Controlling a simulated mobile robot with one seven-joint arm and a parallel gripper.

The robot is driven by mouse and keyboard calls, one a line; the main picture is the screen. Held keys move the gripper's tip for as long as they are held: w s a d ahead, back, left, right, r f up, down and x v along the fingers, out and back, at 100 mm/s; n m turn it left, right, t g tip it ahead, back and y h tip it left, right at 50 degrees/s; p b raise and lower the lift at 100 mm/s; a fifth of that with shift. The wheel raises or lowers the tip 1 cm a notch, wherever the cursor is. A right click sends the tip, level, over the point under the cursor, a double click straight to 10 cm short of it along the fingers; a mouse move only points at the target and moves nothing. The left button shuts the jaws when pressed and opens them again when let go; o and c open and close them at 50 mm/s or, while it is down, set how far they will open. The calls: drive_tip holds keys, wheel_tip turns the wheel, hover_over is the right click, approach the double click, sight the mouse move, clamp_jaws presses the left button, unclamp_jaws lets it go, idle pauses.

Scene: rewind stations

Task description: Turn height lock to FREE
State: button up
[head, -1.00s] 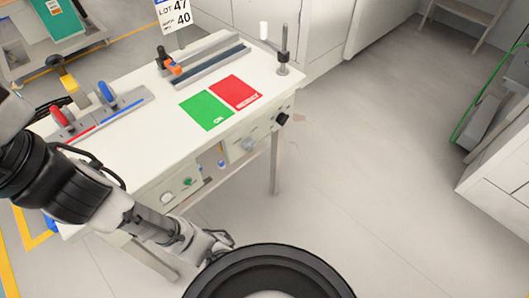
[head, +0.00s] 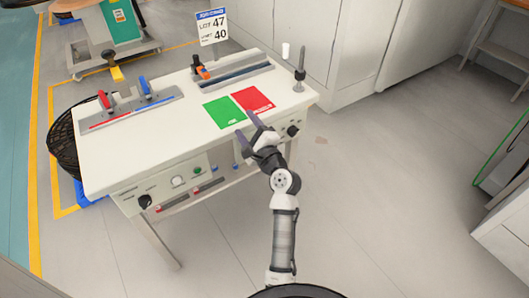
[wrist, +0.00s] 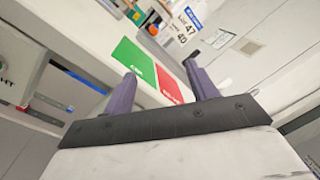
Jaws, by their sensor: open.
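The white workbench (head: 130,152) has black knobs on its front panel, one at the left (head: 145,201) and one at the right (head: 292,131). The panel lettering is too small to read in the head view, so I cannot tell which knob is the height lock or where it points. My gripper (head: 246,128) is open and empty at the bench's front edge, close to the green and red mats and left of the right knob. In the wrist view, my gripper (wrist: 160,70) has its two purple-grey fingers apart, with the green mat (wrist: 133,63) and red mat (wrist: 172,90) beyond.
A green button (head: 197,170) sits on the front panel. Clamp rails (head: 126,112), a lot sign (head: 212,27) and an upright post (head: 299,72) stand on the bench. White cabinets (head: 385,40) stand behind.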

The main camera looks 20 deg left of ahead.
drive_tip(key=s+d+f+m+g, duration=0.2)
drive_tip(key=s+d+f+m, duration=0.1)
drive_tip(key=d+f+m, duration=1.1)
drive_tip(key=w+a+f+n+p, duration=0.1)
drive_tip(key=w+a+n+p, duration=0.1)
drive_tip(key=w+a, duration=0.6)
drive_tip(key=a, duration=0.3)
drive_tip(key=shift+w+a+f+n, duration=0.2)
drive_tip(key=shift+a+f+n, duration=0.1)
drive_tip(key=shift+f+n, duration=0.1)
drive_tip(key=c, duration=1)
